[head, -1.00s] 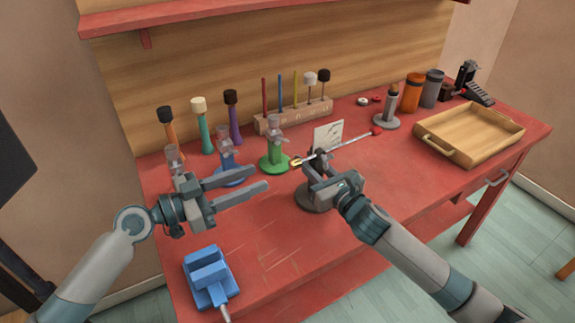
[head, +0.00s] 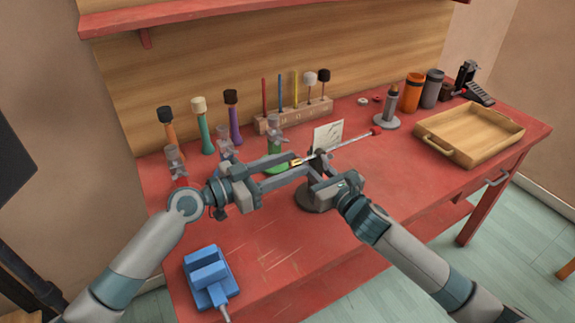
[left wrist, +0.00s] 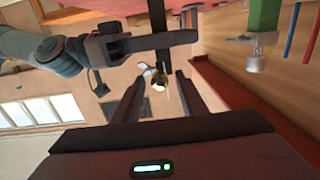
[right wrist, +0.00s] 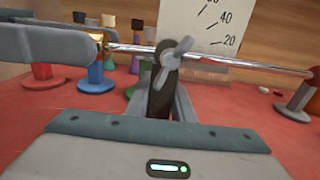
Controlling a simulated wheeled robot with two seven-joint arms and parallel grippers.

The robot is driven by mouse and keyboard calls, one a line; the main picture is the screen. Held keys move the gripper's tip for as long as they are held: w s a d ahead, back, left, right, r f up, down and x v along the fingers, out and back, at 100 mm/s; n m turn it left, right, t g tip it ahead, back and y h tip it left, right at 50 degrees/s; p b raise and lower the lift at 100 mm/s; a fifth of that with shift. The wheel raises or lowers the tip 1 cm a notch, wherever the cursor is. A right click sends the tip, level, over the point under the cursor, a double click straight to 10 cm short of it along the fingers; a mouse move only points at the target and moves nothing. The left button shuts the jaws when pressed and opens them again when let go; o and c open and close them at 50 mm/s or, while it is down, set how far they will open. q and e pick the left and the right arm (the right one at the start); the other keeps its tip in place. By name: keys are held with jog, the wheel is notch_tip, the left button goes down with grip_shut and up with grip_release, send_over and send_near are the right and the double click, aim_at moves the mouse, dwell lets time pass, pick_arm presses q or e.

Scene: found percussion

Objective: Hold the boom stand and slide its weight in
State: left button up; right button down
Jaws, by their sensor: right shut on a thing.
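The boom stand has a round dark base (head: 312,200) and a dark post (right wrist: 160,98) with a grey wing nut (right wrist: 176,54). Its thin metal rod (head: 348,142) slopes up rightward to a red tip (head: 376,131). A brass weight (head: 296,162) sits on the rod's left end; it also shows in the left wrist view (left wrist: 159,87). My right gripper (head: 318,172) is shut on the post below the rod. My left gripper (head: 299,165) is open with its fingers either side of the weight, gaps showing in the left wrist view.
A card with a printed scale (head: 328,134) stands behind the rod. Green (head: 275,150) and blue stands are close behind my left gripper, partly hidden. A blue block-shaped tool (head: 208,275) lies at the front left. A wooden tray (head: 470,158) is at right. The front middle is clear.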

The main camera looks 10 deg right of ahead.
pick_arm(q)
jog(key=shift+c, duration=0.3)
grip_shut()
jog(key=shift+x, duration=1.35)
pick_arm(e)
jog(key=shift+a, duration=0.1)
pick_arm(q)
jog(key=shift+o, duration=0.3)
grip_release()
jog(key=shift+s+a, duration=0.1)
